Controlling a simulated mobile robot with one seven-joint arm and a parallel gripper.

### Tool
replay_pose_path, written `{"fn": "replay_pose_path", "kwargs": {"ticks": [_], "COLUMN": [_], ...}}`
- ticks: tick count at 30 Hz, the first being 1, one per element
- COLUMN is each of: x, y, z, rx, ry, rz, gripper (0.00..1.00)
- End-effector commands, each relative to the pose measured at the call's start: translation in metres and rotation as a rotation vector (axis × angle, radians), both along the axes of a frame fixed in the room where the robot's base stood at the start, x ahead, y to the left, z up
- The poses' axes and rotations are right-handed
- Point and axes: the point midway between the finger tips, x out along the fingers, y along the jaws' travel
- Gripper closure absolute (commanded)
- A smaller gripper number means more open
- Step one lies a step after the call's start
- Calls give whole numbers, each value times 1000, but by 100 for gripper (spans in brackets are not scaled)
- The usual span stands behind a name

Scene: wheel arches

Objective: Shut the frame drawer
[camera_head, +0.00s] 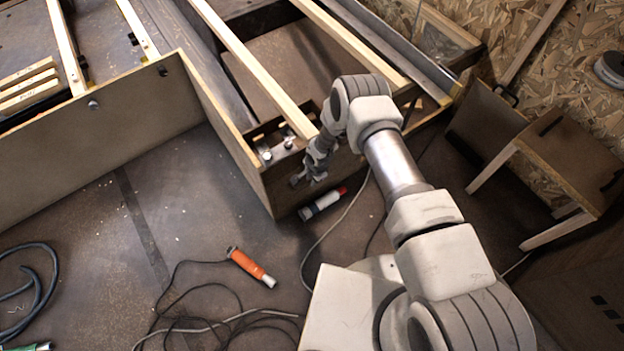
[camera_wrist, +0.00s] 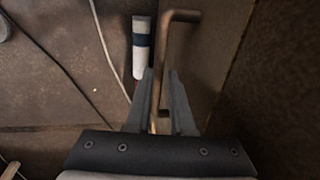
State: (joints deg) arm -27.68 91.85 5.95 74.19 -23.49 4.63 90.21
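The frame drawer (camera_head: 266,136) is a small wooden box at the near corner of the timber frame in the head view. Its inside shows from above, with small metal pieces in it, so it stands at least partly open. My gripper (camera_head: 309,179) is low at the drawer's front. In the wrist view a bronze bar handle (camera_wrist: 174,48) stands off a dark brown panel (camera_wrist: 277,85) on the right. The fingers of my gripper (camera_wrist: 161,74) lie close on both sides of the handle's lower part and appear shut on it. The arm hides part of the drawer front.
A white and red tube (camera_head: 322,204) lies on the floor below the drawer; it also shows in the wrist view (camera_wrist: 141,48). An orange-handled tool (camera_head: 250,267) and cables lie on the floor. A wooden stool-like piece (camera_head: 560,165) stands at the right.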

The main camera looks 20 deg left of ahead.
Motion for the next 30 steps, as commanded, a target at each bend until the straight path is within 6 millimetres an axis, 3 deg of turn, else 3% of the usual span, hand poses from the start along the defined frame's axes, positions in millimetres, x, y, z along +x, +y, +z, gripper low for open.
{"fn": "replay_pose_path", "kwargs": {"ticks": [1,4,5,17,23,30], "x": [5,4,4,1,-2,-9], "y": [4,4,3,1,-3,-12], "z": [2,2,2,7,43,102], "rx": [9,8,7,4,4,5], "ry": [-10,-9,-9,-5,-5,-7], "rz": [0,0,0,1,0,0], "gripper": [72,54,53,53,53,53]}}
